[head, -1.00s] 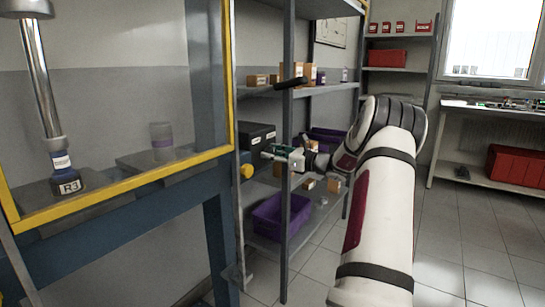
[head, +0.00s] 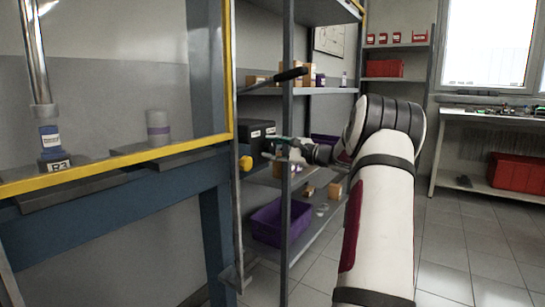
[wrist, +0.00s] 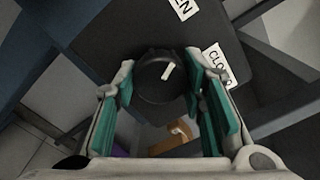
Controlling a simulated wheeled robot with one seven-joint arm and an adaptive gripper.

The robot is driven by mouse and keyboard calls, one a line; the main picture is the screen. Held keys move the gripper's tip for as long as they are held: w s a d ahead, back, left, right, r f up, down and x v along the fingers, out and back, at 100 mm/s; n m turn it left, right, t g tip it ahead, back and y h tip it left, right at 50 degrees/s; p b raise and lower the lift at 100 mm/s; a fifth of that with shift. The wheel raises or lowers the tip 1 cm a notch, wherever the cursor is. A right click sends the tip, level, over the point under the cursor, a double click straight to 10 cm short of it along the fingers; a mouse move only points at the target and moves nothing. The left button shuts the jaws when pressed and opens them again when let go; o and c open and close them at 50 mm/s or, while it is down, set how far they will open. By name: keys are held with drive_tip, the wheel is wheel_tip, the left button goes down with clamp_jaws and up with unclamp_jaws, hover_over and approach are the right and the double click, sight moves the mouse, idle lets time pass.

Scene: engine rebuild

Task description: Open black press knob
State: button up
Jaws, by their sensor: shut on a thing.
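The black press knob (wrist: 152,88) is round with a white pointer mark, on the face of a black box (wrist: 120,35). White labels read "...EN" (wrist: 183,8) and "CLO..." (wrist: 218,65); the pointer slants up and right, roughly between them. My gripper (wrist: 159,92) has its green-padded fingers on either side of the knob, shut on it. In the head view my gripper (head: 276,152) is at the black box (head: 257,136), beside the blue press frame (head: 219,215). The knob cannot be made out there.
A shelf post (head: 285,200) stands just in front of my gripper. A black-handled lever (head: 290,75) is above it and a yellow knob (head: 246,163) to its left. A purple bin (head: 280,222) sits on the shelf below. The floor at right is clear.

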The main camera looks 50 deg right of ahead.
drive_tip(key=shift+n+b, duration=0.6)
drive_tip(key=shift+n, duration=0.1)
drive_tip(key=o, duration=1.2)
drive_tip(key=shift+s, duration=0.1)
drive_tip(key=s, duration=0.8)
drive_tip(key=s+d, duration=0.1)
drive_tip(key=s, duration=0.2)
drive_tip(key=shift+s, duration=0.4)
